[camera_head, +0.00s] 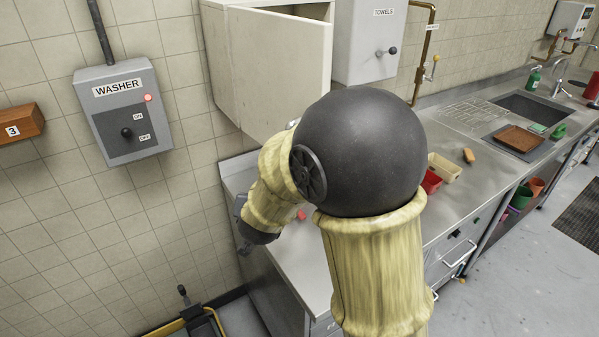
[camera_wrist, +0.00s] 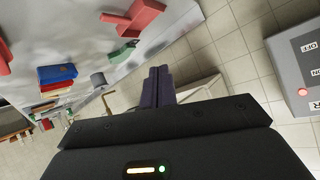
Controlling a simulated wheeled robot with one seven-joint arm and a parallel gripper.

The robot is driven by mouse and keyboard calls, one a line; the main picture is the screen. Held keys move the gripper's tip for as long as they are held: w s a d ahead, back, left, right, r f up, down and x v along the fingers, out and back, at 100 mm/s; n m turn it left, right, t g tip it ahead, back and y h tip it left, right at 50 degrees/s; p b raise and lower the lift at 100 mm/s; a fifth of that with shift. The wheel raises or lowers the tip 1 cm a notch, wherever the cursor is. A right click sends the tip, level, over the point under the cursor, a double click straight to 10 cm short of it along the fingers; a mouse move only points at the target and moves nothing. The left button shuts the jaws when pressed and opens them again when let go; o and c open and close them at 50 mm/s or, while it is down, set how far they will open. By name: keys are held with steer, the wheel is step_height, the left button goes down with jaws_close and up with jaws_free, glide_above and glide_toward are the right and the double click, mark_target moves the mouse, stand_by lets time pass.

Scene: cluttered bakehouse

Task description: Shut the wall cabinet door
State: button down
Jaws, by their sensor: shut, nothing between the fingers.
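The wall cabinet (camera_head: 213,65) hangs at the top of the head view, left of the towel box. Its pale door (camera_head: 280,65) stands partly open, with a brown strip of the inside showing above its top edge. My arm hides the door's lower right corner. My gripper (camera_head: 243,248) is low and to the left of my arm, below the cabinet and apart from the door. In the wrist view the two dark fingers of my gripper (camera_wrist: 158,72) are together, with nothing between them. A pale boxy surface shows behind them, but I cannot tell what it is.
The washer switch box (camera_head: 124,110) is on the wall left of the cabinet. The towel box (camera_head: 380,40) hangs to its right. A wooden block marked 3 (camera_head: 20,124) is far left.

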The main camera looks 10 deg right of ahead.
step_height(320, 180, up, 5)
steer(key=a+m+t+h+p, duration=0.1)
steer(key=a+m+h+p, duration=0.1)
steer(key=m+h, duration=0.4)
steer(key=s+a+r+m+g+h+p, duration=0.2)
steer(key=s+r+g+h, duration=0.1)
steer(key=s+h, duration=0.6)
steer(key=shift+s+a+m+g, duration=0.3)
steer(key=shift+s+g, duration=0.05)
steer(key=shift+g, duration=0.55)
steer(key=shift+d, duration=0.1)
steer(key=p+x, duration=0.6)
steer(key=x, duration=0.8)
steer(key=shift+w+d, duration=0.1)
